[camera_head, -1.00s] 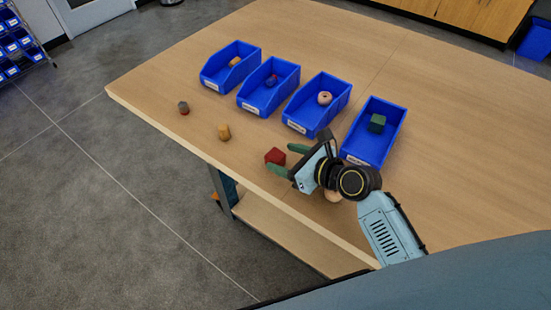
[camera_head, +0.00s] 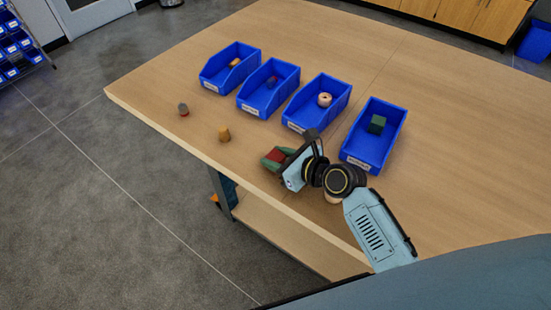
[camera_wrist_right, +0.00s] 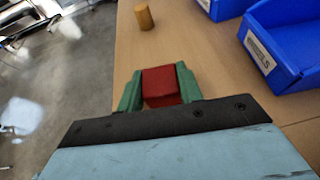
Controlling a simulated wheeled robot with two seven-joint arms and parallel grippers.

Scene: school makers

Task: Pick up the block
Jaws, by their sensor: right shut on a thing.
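The red block (camera_head: 274,155) is near the front edge of the wooden table. My right gripper (camera_head: 275,156) has its green fingers on either side of it and is shut on it. In the right wrist view the red block (camera_wrist_right: 160,86) sits between the two green fingertips (camera_wrist_right: 160,88). I cannot tell whether it touches the table. My left gripper is not in view.
Blue bins stand in a row behind; the rightmost bin (camera_head: 358,159) holds a green block (camera_head: 376,124). A pale round piece (camera_head: 332,198) is partly hidden by my right arm.

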